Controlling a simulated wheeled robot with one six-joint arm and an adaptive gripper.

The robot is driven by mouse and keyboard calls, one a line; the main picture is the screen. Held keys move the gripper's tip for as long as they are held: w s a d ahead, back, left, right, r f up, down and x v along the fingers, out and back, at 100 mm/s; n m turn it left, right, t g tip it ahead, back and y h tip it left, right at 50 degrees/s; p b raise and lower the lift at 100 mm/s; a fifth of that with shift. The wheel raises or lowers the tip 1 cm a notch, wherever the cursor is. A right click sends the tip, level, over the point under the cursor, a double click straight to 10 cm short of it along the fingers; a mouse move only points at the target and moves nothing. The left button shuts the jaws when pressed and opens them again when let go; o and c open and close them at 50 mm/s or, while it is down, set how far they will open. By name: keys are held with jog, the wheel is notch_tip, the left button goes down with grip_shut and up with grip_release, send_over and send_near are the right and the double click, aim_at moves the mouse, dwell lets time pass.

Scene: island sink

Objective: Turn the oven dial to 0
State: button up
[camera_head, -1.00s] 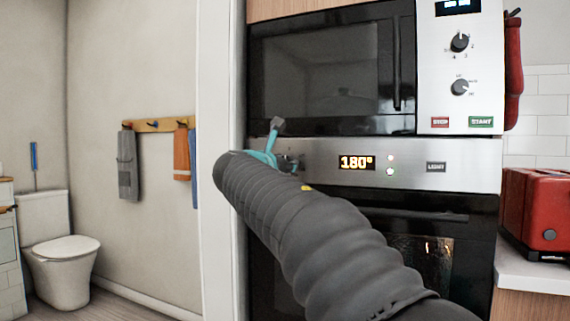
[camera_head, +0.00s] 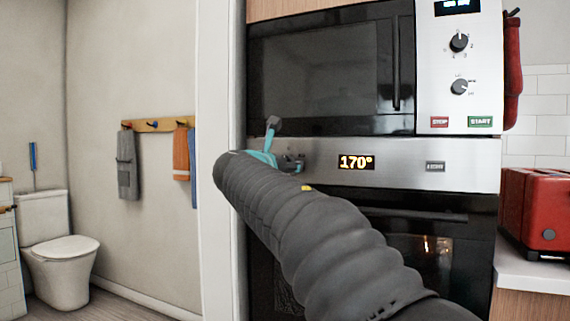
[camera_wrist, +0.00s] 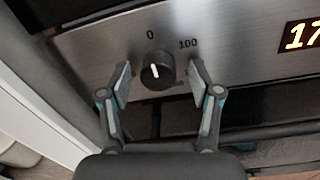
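The oven dial (camera_wrist: 157,71) is a round dark knob on the steel panel, with a white mark pointing roughly up toward the printed 0. In the wrist view my gripper (camera_wrist: 160,65) has one finger on each side of the dial, with gaps visible between both pads and the knob. It is open. The label 100 is printed up and right of the dial. In the head view the oven display (camera_head: 356,162) reads 170°. There my gripper's teal finger (camera_head: 270,143) shows at the panel's left end, and my arm hides part of the oven.
A microwave (camera_head: 320,75) sits directly above the oven panel. The oven door (camera_head: 430,240) is below, partly behind my arm. A red toaster (camera_head: 537,210) stands on the counter at right. A white wall edge (camera_head: 220,80) is close on the left.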

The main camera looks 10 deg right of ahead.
jog(key=v, duration=1.2)
jog(key=shift+s, duration=0.1)
